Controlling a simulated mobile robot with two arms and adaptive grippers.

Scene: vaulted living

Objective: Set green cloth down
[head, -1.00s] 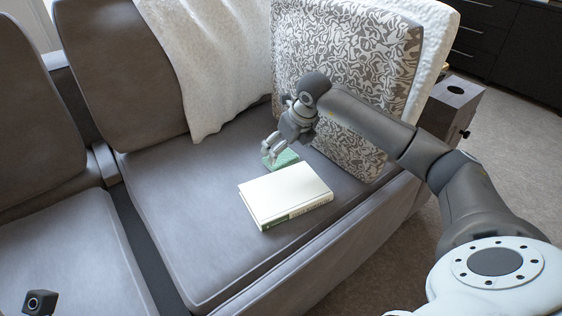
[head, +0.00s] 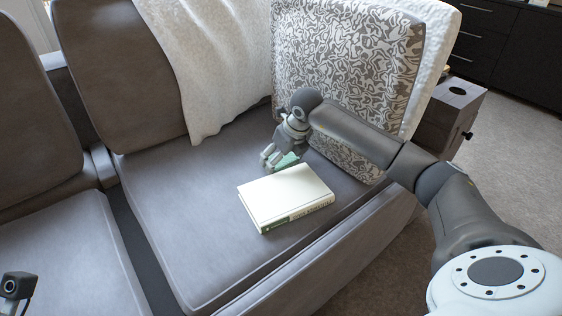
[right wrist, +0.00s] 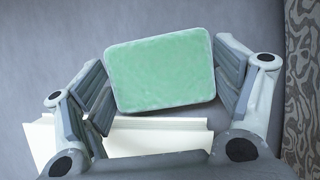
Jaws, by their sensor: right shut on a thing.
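The green cloth (head: 288,160) looks like a small folded pad with rounded corners. It is just behind the white book on the right seat cushion, partly hidden by my right gripper (head: 272,162). In the right wrist view the cloth (right wrist: 160,72) sits between the two fingers of my right gripper (right wrist: 165,85), which is shut on it at its left and right edges. The cloth is low over the cushion; I cannot tell whether it touches it. My left gripper's fingers are not in view.
A thick white book (head: 285,195) lies on the grey seat cushion (head: 185,215), close in front of the cloth. A patterned pillow (head: 350,60) stands behind and right. A white throw (head: 210,65) hangs over the backrest. The cushion is clear left of the book.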

